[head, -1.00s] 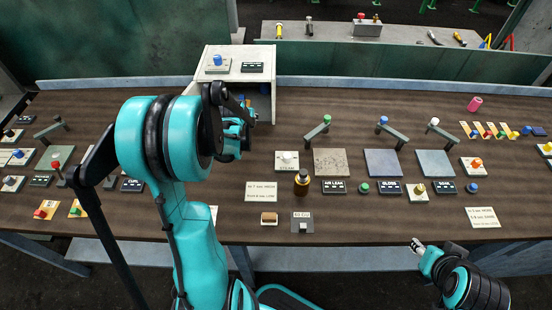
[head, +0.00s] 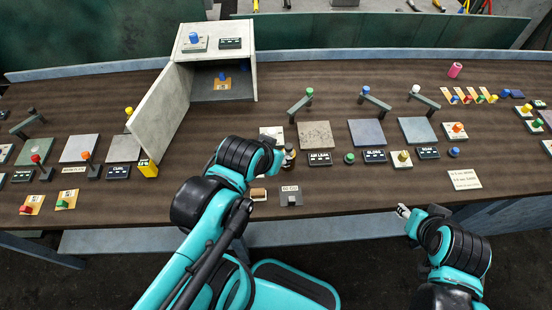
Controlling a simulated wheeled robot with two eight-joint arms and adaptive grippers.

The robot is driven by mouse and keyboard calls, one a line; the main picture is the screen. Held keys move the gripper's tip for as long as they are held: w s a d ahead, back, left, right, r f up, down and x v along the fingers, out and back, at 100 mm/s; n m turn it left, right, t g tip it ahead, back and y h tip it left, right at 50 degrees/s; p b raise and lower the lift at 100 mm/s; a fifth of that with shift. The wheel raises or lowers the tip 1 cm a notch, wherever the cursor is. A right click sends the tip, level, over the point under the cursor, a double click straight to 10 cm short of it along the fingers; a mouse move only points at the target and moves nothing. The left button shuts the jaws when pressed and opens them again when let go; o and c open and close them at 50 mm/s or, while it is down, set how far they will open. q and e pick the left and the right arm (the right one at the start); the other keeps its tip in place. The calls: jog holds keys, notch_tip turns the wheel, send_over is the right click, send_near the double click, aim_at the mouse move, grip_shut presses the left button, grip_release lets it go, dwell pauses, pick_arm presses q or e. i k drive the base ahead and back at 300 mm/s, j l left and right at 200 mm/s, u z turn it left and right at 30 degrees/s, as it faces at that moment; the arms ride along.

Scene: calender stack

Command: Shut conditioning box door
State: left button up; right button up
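The conditioning box (head: 247,90) is a pale box at the back of the bench. Its door (head: 160,107) stands wide open, swung out toward the front left, with a yellow handle (head: 148,168) at its near lower end. A sample on an orange base with a blue top (head: 222,80) sits inside the box. My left gripper (head: 277,158) is right of the door and apart from it, beside a dark bottle (head: 289,156); its fingers are mostly hidden by my arm. My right gripper (head: 403,210) is over the bench's front edge, far from the box; its fingers are too small to judge.
Several pads and labelled control blocks stand left of the door, including a grey pad (head: 112,146) close to it. Posts with coloured knobs (head: 301,104) stand right of the box. The bench between the open door and my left arm is clear.

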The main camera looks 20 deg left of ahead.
aim_at(155, 122)
jog(key=k+j, duration=0.15)
jog(key=k, duration=0.4)
jog(key=k+j, duration=0.1)
jog(key=j, duration=0.35)
jog(key=k+j, duration=0.15)
jog(key=j, duration=0.25)
jog(key=k+j, duration=0.1)
jog(key=j, duration=0.35)
jog(key=k+j, duration=0.1)
jog(key=j, duration=0.35)
jog(key=k+j, duration=0.1)
jog(key=j, duration=0.35)
jog(key=k+j, duration=0.15)
jog(key=j, duration=0.25)
jog(key=k+j, duration=0.1)
jog(key=j, duration=0.35)
jog(key=j+z, duration=0.15)
jog(key=i+j, duration=0.05)
